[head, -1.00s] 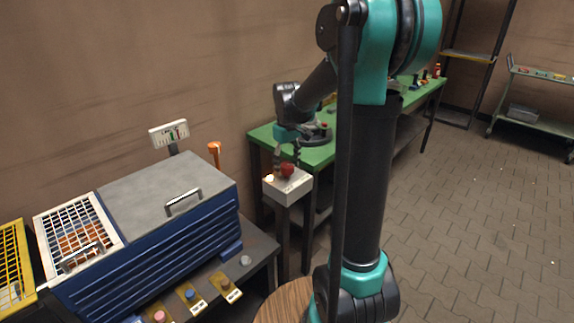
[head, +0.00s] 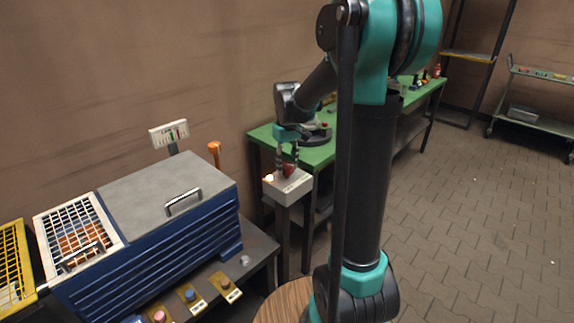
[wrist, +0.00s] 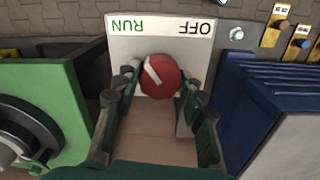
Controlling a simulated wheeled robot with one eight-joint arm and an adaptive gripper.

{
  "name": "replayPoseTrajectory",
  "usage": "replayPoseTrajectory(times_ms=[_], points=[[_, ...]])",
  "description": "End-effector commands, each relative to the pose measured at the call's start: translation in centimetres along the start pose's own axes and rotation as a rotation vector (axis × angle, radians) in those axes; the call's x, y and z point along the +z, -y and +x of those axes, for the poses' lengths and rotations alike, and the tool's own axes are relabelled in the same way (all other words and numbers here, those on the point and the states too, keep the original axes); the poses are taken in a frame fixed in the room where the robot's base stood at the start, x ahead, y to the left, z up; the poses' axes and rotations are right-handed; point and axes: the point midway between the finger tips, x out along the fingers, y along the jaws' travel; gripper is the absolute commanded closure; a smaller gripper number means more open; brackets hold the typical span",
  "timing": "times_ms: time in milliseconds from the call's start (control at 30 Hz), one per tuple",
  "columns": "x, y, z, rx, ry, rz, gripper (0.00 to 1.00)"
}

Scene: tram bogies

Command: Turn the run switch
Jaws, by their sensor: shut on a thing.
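The run switch is a round red knob (wrist: 160,76) with a pale pointer bar, on a light box (wrist: 120,48) marked RUN and OFF. In the wrist view the lettering is upside down, with RUN on the left and OFF on the right. The pointer bar is slanted, its upper end leaning to the left, toward RUN. In the head view the knob (head: 288,170) sits on the box top. My gripper (wrist: 158,88) points down at the box with one finger on each side of the knob, and is shut on it. The fingers hide part of the knob's sides.
A blue ribbed cabinet (head: 150,262) with a grey lid stands left of the box. A green workbench (head: 318,152) stands behind it. Pushbuttons (head: 189,296) line the dark bench front. A small lit lamp (head: 269,178) is on the box.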

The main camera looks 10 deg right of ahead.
Motion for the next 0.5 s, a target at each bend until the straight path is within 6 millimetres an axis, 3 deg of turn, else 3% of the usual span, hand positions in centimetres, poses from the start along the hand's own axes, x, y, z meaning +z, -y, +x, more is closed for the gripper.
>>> replayPoseTrajectory(times_ms=[500], points=[[-0.03,0.01,-0.02,0.000,0.000,0.450,0.89]])
